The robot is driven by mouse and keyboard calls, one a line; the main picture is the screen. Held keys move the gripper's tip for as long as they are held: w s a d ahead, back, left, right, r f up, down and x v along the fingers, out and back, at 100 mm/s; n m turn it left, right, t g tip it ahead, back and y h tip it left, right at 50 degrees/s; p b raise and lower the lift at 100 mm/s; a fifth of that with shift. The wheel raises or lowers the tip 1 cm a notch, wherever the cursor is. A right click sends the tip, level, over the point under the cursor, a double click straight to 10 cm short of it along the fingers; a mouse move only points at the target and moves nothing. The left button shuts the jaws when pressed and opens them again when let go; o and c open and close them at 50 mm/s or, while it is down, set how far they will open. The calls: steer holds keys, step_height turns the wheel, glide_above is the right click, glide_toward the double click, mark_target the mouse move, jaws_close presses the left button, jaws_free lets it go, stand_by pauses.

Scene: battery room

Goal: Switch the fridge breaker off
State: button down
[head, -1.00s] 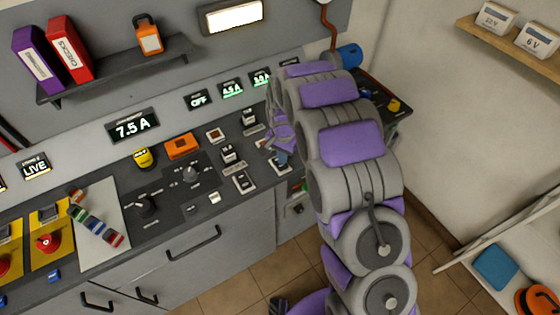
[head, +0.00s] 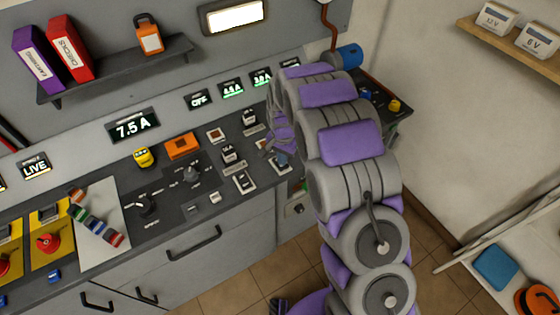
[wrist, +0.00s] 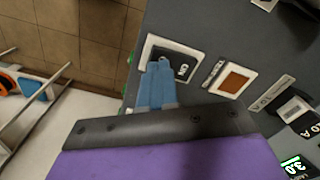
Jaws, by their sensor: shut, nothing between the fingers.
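My gripper (head: 282,157) is over the right part of the dark control panel (head: 165,215) in the head view, partly hidden by my arm. In the wrist view, its blue fingers (wrist: 157,88) are together and empty. Their tips are at the lower left edge of a black rocker breaker (wrist: 174,65) in a white frame, marked ON. I cannot tell whether they touch it. The name label of this breaker is not readable, so I cannot tell if it is the fridge breaker. Another rocker breaker (wrist: 293,107) stands to the right.
An orange-brown square indicator (wrist: 237,80) lies beside the rocker. Displays above the panel read OFF (head: 198,100), 4.5 A (head: 231,89) and 7.5 A (head: 134,125). Several other switches and a yellow knob (head: 143,157) stand on the panel. Tiled floor lies below its front edge.

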steer(key=shift+f, duration=0.6)
stand_by(0.3)
steer(key=shift+r, duration=0.15)
steer(key=shift+r+p, duration=1.25)
steer(key=shift+r, duration=2.15)
